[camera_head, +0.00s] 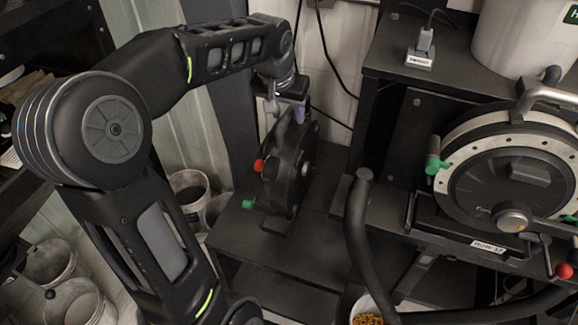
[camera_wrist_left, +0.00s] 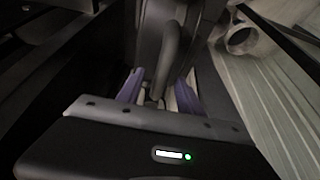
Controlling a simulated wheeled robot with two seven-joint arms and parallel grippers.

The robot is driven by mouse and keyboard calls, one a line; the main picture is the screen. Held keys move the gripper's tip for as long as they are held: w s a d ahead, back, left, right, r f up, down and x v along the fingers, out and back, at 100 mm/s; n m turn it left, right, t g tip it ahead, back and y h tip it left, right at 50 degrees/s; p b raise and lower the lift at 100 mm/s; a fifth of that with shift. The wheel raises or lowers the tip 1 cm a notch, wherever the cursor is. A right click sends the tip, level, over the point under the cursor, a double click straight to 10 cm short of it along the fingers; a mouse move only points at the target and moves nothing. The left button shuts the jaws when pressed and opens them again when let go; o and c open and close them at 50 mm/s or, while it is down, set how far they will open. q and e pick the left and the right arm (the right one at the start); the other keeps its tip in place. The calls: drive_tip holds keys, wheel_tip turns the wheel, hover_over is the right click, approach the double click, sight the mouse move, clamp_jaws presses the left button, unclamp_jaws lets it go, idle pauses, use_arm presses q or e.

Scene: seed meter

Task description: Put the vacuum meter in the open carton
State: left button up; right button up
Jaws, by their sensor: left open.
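A black disc-shaped vacuum meter (camera_head: 288,170) with a red knob and a green tab stands upright on a dark bench below my left gripper (camera_head: 285,109). In the left wrist view the purple fingers of the left gripper (camera_wrist_left: 159,90) are apart, with the meter's dark curved handle (camera_wrist_left: 172,45) between them. I cannot tell whether they touch it. A second, pale-rimmed meter (camera_head: 515,180) is mounted at the right, above a "ROW 12" label. I cannot make out the open carton clearly. My right gripper is not seen.
A dark frame with a shelf (camera_head: 385,60) stands right of the black meter. A thick black hose (camera_head: 358,225) rises in front of it. White buckets (camera_head: 188,190) stand on the floor at left. A large white container (camera_head: 520,40) is at upper right. Dark shelving (camera_head: 60,35) is at far left.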

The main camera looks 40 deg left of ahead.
use_arm(q)
drive_tip(key=shift+w+f, duration=0.2)
drive_tip(key=shift+f, duration=0.4)
drive_tip(key=shift+c, duration=0.3)
clamp_jaws()
idle(0.9)
drive_tip(key=shift+w+r, duration=0.1)
drive_tip(key=shift+r, duration=0.1)
